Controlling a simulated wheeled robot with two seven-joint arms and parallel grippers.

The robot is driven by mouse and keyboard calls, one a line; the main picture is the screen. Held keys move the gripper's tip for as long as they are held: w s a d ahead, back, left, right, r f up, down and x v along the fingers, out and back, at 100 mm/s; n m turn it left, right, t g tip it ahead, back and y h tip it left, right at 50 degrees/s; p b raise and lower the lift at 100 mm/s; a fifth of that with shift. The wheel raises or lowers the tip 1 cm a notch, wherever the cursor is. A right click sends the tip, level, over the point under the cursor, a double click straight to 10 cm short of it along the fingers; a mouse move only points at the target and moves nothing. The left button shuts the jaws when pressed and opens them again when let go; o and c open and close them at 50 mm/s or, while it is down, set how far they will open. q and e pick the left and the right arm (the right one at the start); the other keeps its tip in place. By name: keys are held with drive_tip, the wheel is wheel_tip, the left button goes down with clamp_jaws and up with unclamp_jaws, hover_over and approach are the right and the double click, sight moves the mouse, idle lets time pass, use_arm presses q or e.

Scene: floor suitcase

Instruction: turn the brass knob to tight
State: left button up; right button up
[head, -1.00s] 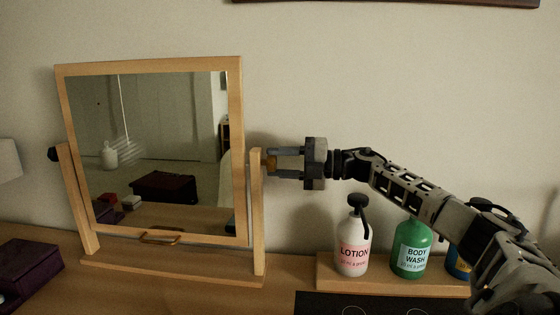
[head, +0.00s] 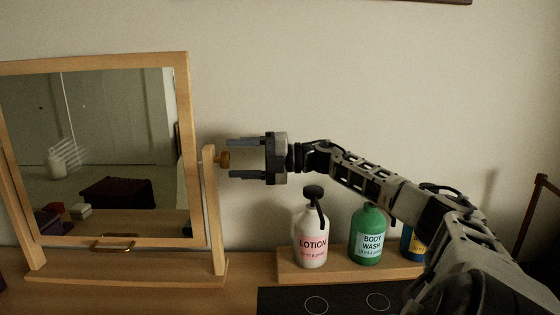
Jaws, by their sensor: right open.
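The brass knob (head: 223,158) sits on the outer side of the mirror stand's right post (head: 213,215). It is small and brownish gold. The wood-framed mirror (head: 95,150) stands tilted between its two posts. My right gripper (head: 231,158) comes in from the right, level with the knob. Its two fingers are apart, one above and one below the knob's height, and their tips end just right of the knob. Nothing is between the fingers. My left gripper is not in view.
A wooden riser (head: 350,266) holds a white lotion bottle (head: 311,235), a green body wash bottle (head: 367,235) and a partly hidden blue bottle (head: 411,243), all below my right arm. A dark panel (head: 345,301) with circles lies in front. Bare wall is behind the gripper.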

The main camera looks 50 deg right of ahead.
drive_tip(key=b+v, duration=0.2)
drive_tip(key=v, duration=1.2)
drive_tip(key=shift+s, duration=0.15)
